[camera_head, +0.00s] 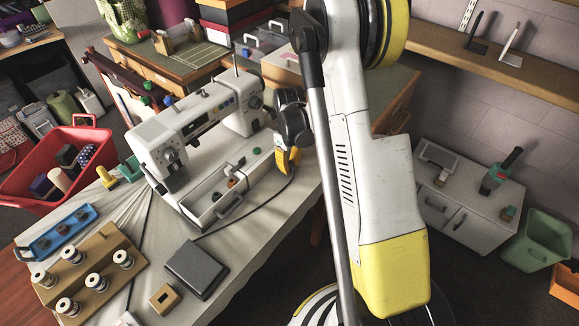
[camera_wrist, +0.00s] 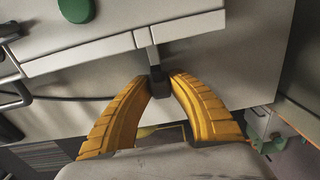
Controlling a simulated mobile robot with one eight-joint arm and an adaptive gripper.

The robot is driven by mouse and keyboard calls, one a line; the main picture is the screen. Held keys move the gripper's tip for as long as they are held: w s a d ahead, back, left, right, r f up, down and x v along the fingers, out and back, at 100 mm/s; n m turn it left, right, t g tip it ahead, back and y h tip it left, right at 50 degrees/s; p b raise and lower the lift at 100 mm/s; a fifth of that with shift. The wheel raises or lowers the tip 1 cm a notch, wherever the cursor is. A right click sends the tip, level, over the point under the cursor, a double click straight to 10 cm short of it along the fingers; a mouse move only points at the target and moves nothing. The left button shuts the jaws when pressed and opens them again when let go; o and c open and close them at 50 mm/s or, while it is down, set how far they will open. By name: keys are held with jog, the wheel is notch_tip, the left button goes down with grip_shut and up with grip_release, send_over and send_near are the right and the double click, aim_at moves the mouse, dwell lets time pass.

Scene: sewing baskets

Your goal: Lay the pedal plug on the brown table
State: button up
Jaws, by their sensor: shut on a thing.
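The pedal plug (camera_wrist: 158,80) is a small dark block between my fingertips in the wrist view. A grey piece runs from it to the sewing machine's white edge; I cannot tell whether the plug is seated there. My gripper (camera_wrist: 160,82) has yellow ribbed fingers, shut on the plug. In the head view my gripper (camera_head: 287,160) is beside the right end of the white sewing machine (camera_head: 190,120), and the plug is hidden. A dark cord runs from there toward the grey pedal (camera_head: 200,268). The brown table (camera_head: 165,72) stands behind the machine, partly covered by boxes.
The machine stands on a cloth-covered table (camera_head: 240,255) with a spool rack (camera_head: 88,275) and a blue tray (camera_head: 62,232). A red basket (camera_head: 50,185) is at left. A white cabinet (camera_head: 465,195) and a green bin (camera_head: 540,240) are at right. My arm blocks part of the brown table.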

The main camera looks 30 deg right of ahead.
aim_at(293, 163)
jog(key=r, duration=0.1)
jog(key=r+p, duration=0.1)
jog(key=r, duration=0.1)
jog(key=shift+s+d+r, duration=0.2)
jog(key=shift+s+d, duration=0.05)
jog(key=shift+d, duration=0.15)
jog(key=s+d+r+p, duration=0.3)
jog(key=s+d+r, duration=0.2)
jog(key=d, duration=0.4)
jog(key=shift+s+r+p, duration=0.15)
jog(key=shift+r+p, duration=0.15)
jog(key=shift+r, duration=0.2)
